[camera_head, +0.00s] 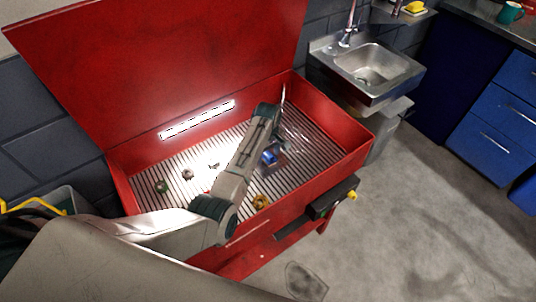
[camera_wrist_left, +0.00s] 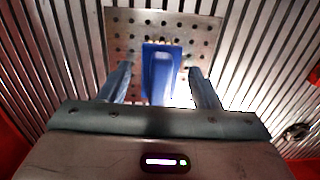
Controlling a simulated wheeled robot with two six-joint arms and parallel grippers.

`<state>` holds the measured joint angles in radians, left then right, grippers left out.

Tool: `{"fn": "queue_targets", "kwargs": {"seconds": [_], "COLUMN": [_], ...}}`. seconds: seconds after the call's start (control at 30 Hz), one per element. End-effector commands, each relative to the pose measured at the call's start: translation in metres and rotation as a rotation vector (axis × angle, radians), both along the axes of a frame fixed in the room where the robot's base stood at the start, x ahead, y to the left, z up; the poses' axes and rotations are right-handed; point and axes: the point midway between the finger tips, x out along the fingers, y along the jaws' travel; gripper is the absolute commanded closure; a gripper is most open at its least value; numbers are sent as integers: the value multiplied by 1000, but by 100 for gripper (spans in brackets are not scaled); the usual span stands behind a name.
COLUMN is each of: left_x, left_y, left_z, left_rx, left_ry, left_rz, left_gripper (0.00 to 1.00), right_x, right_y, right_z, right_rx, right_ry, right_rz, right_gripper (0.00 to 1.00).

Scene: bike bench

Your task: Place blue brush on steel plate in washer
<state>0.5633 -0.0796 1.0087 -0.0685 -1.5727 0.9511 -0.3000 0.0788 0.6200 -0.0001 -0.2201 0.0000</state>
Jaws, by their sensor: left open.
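The red parts washer (camera_head: 345,152) stands open, with a ribbed metal floor. The steel plate (camera_wrist_left: 205,30), square with rows of holes, lies on that floor. The blue brush (camera_wrist_left: 161,72) is over the plate in the left wrist view, its bristle end toward the top. In the head view the brush (camera_head: 269,156) is a small blue patch at the plate. My left gripper (camera_wrist_left: 161,84) is open, with one finger on each side of the brush and visible gaps between. Its body hides the brush's near end. My right gripper is not in view.
Several small parts lie on the washer floor, among them a green one (camera_head: 162,186), a grey one (camera_head: 187,174) and a yellow-orange one (camera_head: 260,202). The raised red lid (camera_head: 170,60) stands behind. A steel sink (camera_head: 372,65) is to the right.

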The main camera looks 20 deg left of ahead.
Motion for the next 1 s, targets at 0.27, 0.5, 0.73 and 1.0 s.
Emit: {"fn": "queue_targets", "kwargs": {"seconds": [0.27,0.5,0.73,1.0], "left_x": [1,1,0,0], "left_y": [0,0,0,0], "left_z": [55,99,115,116], "left_rx": [-1,0,0,0], "left_ry": [-7,-4,-1,-1], "left_rz": [0,-1,-1,0], "left_gripper": [43,43,43,43], "right_x": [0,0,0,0], "right_y": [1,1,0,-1], "right_z": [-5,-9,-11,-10], "right_rx": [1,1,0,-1], "right_ry": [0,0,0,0], "right_rz": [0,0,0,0], "right_gripper": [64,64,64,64]}}
